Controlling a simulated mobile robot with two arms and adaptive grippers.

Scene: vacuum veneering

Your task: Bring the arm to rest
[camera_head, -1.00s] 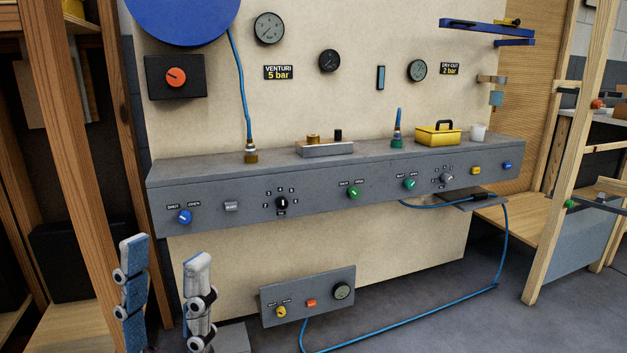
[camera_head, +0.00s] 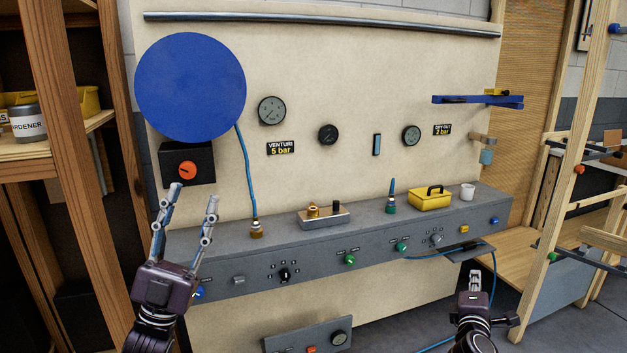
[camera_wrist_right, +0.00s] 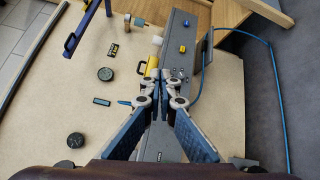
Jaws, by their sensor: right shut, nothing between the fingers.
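My left gripper (camera_head: 192,193) is at the left of the head view, its two fingers pointing up and apart, with nothing between them. It stands in front of the left end of the grey control ledge (camera_head: 322,262). My right gripper (camera_head: 475,278) is at the lower right of the head view, in front of the ledge's right part. In the right wrist view its fingertips (camera_wrist_right: 163,80) are together with nothing between them. Neither gripper is seen touching anything.
A blue disc (camera_head: 190,87), gauges (camera_head: 272,110) and a black box with a red knob (camera_head: 187,169) are on the board. A yellow case (camera_head: 430,198) and white cup (camera_head: 467,191) stand on the ledge. A wooden post (camera_head: 85,150) is left; a wooden rack (camera_head: 575,150) is right.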

